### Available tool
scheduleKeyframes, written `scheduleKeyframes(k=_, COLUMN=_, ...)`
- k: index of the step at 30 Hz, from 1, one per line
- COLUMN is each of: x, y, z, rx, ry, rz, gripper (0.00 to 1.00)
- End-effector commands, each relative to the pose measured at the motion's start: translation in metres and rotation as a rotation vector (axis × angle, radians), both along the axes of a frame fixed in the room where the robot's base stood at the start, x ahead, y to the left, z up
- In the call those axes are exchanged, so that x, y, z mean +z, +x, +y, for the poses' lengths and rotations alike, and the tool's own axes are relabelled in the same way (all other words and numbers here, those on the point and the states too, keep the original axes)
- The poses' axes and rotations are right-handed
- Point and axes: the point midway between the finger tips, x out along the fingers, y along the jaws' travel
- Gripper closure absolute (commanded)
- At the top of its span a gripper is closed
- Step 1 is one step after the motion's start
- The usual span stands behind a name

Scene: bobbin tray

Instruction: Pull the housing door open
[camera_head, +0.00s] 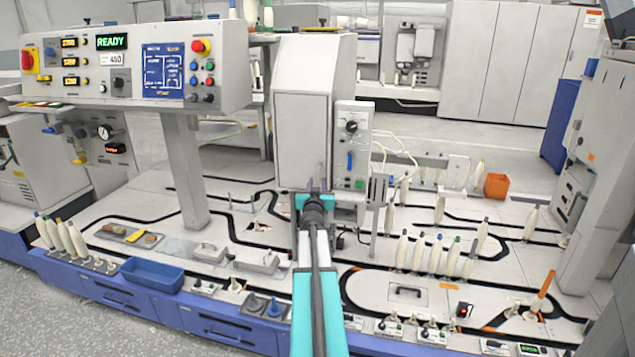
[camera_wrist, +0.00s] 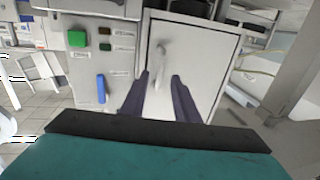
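The housing (camera_head: 302,110) is a tall light-grey cabinet in the middle of the head view. Its door (camera_wrist: 208,62) fills the centre of the wrist view and looks closed, lying flat in its frame. A pale handle (camera_wrist: 160,62) stands on the door near its left side in the wrist view. My gripper (camera_wrist: 160,76) has its two dark fingers apart, with the handle appearing between them; I cannot tell how deep it sits, and no contact shows. In the head view my gripper (camera_head: 313,196) is at the housing's lower front, where my arm hides the handle.
A control box (camera_head: 353,145) with a knob and green button adjoins the housing's right side; it shows left of the door in the wrist view (camera_wrist: 92,50). Several bobbins (camera_head: 430,252) stand on the table to the right. A blue bin (camera_head: 150,274) sits at the front left.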

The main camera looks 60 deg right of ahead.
Motion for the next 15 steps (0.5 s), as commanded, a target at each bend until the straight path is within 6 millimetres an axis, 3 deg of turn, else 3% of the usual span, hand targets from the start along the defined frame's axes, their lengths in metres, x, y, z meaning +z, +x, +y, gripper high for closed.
scheduleKeyframes(k=6, x=0.000, y=0.010, z=-0.018, rx=0.000, ry=0.000, rz=0.000, gripper=0.72)
scheduleKeyframes(k=15, x=0.000, y=0.016, z=-0.029, rx=0.000, ry=0.000, rz=0.000, gripper=0.72)
